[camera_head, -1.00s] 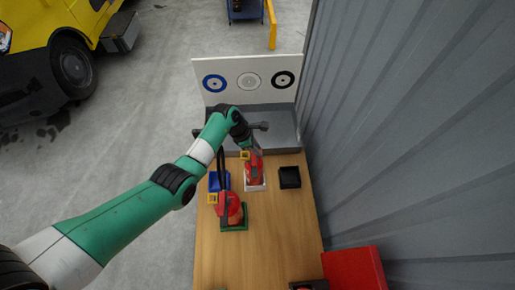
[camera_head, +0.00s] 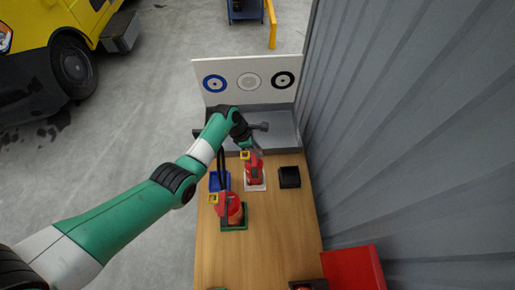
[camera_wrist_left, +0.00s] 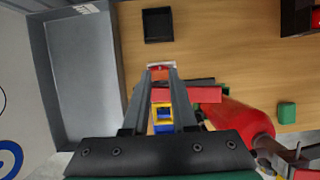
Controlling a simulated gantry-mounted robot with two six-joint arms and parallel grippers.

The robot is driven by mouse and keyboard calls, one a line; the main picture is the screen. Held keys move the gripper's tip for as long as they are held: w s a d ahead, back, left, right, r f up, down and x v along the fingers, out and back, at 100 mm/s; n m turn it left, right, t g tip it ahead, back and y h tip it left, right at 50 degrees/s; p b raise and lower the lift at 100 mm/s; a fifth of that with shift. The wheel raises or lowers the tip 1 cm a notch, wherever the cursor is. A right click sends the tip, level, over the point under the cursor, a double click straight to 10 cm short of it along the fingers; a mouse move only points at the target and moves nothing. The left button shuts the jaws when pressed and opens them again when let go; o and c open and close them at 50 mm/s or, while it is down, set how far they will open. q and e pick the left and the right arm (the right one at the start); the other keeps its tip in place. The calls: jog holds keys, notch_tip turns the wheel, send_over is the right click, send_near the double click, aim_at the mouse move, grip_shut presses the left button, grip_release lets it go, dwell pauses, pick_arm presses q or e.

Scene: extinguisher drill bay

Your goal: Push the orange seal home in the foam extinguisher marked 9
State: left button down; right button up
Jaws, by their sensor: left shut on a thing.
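My left gripper (camera_head: 249,150) reaches down over a red extinguisher (camera_head: 254,172) on a white base. In the left wrist view its two fingers (camera_wrist_left: 160,72) close on a small orange piece (camera_wrist_left: 159,74), which looks like the seal. It is close to the extinguisher's top, and I cannot tell how deep it sits. A second red extinguisher (camera_head: 230,207) stands in a green base nearer the front. No number is readable on either. My right gripper is not in view.
A grey tray (camera_head: 282,125) lies behind, under a board with ring marks (camera_head: 249,81). A red box (camera_head: 353,270) is front right.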

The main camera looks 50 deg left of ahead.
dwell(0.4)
pick_arm(q)
jog(key=c, duration=0.6)
grip_release()
jog(key=shift+f, duration=0.1)
jog(key=shift+c, duration=0.2)
jog(key=shift+a+r, duration=0.1)
jog(key=shift+r, duration=0.25)
jog(key=p+v, duration=0.2)
jog(key=v, duration=0.9)
jog(key=shift+p, duration=0.4)
